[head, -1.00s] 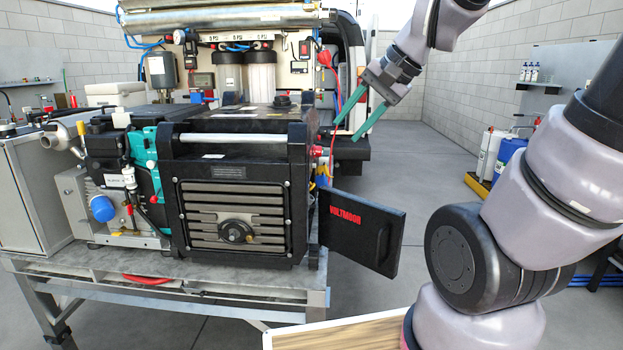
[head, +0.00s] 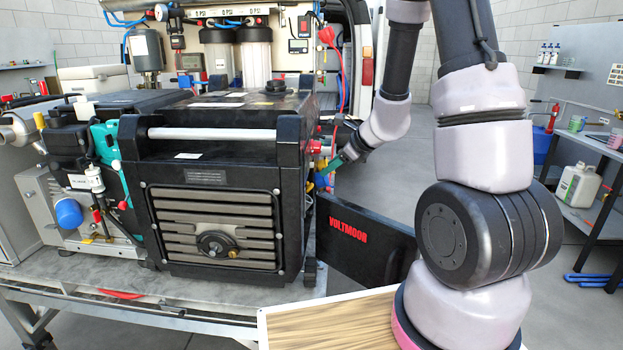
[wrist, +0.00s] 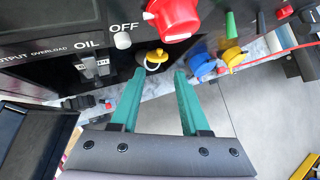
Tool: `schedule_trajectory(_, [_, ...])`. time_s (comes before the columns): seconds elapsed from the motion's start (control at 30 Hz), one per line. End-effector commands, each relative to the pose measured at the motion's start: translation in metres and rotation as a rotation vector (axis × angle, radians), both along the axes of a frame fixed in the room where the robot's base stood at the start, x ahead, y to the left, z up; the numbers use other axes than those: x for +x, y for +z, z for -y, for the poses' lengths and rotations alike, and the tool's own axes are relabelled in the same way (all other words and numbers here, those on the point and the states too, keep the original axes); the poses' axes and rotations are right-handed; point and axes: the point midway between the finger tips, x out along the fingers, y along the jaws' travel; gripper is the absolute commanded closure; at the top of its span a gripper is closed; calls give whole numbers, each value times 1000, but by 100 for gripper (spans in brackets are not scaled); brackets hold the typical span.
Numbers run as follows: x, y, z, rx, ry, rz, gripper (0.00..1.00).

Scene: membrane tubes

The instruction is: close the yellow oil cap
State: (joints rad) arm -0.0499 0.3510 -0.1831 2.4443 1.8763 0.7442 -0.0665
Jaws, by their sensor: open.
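A small yellow cap (wrist: 156,57), looking like a ring around a pale fitting, is low on the machine's side panel in the wrist view. I take it for the oil cap; I cannot tell how far it is closed. My gripper (wrist: 160,73) is open and empty, with its two green fingers pointing at the cap and their tips just short of it, one on each side. In the head view my gripper (head: 329,172) is at the machine's right side, beside the hinged door, and the cap cannot be made out clearly.
A red knob (wrist: 172,18) is just above the cap. Blue (wrist: 202,66) and yellow (wrist: 232,56) handles and a green lever (wrist: 230,25) are to its right. The open black door (head: 365,240) stands below my forearm. Open floor lies beyond the machine's right side.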

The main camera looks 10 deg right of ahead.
Motion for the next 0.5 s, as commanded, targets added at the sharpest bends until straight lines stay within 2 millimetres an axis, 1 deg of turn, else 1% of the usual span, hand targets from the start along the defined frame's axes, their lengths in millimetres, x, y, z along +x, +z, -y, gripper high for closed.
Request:
schedule_trajectory(0.3, [34,-40,-25,0,5,-1,54])
schedule_trajectory(0.5, [52,-59,-37,-1,5,0,54])
